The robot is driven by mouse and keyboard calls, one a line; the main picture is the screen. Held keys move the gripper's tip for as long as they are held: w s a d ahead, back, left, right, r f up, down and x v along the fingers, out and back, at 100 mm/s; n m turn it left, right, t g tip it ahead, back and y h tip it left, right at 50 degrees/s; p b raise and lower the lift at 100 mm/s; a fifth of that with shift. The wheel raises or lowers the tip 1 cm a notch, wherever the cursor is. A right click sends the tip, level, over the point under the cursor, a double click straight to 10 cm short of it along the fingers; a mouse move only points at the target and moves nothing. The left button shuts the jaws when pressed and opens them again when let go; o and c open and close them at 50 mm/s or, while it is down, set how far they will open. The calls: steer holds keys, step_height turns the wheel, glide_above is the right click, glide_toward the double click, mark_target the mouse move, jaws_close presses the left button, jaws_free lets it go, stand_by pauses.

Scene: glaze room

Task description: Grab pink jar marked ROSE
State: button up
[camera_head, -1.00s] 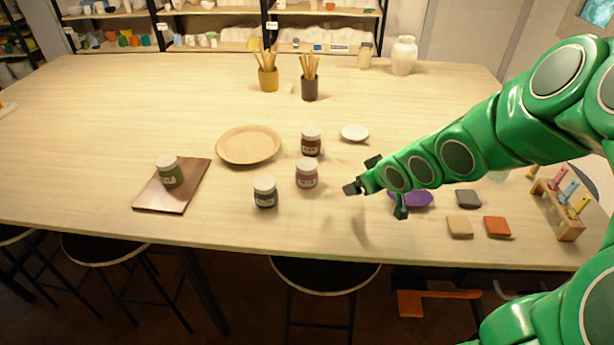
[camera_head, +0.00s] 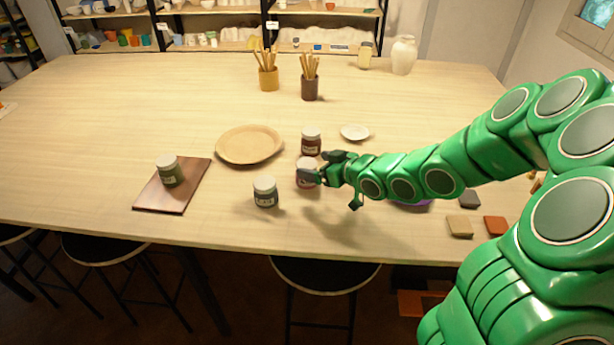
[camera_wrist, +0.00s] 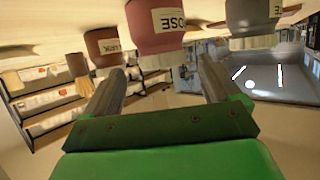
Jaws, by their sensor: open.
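The pink jar (camera_head: 300,167) with a white lid stands on the table, partly hidden by my gripper in the head view. In the wrist view, which is upside down, the pink jar (camera_wrist: 152,35) shows label letters reading "OSE". My gripper (camera_head: 321,166) is open at the jar's right side. In the wrist view, its two fingers (camera_wrist: 160,68) point toward the jar, which appears between the lines of the fingers. I cannot tell whether either finger touches it.
A dark red jar (camera_head: 311,143) stands close behind the pink jar. A grey-blue jar (camera_head: 265,194) stands to the front left. A round plate (camera_head: 249,146) lies behind left, a small white dish (camera_head: 354,132) behind right. A green jar (camera_head: 169,174) stands on a board (camera_head: 186,199).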

mark_target(309, 165)
steer(key=shift+s+x, duration=0.2)
steer(key=shift+x, duration=2.8)
steer(key=c, duration=1.3)
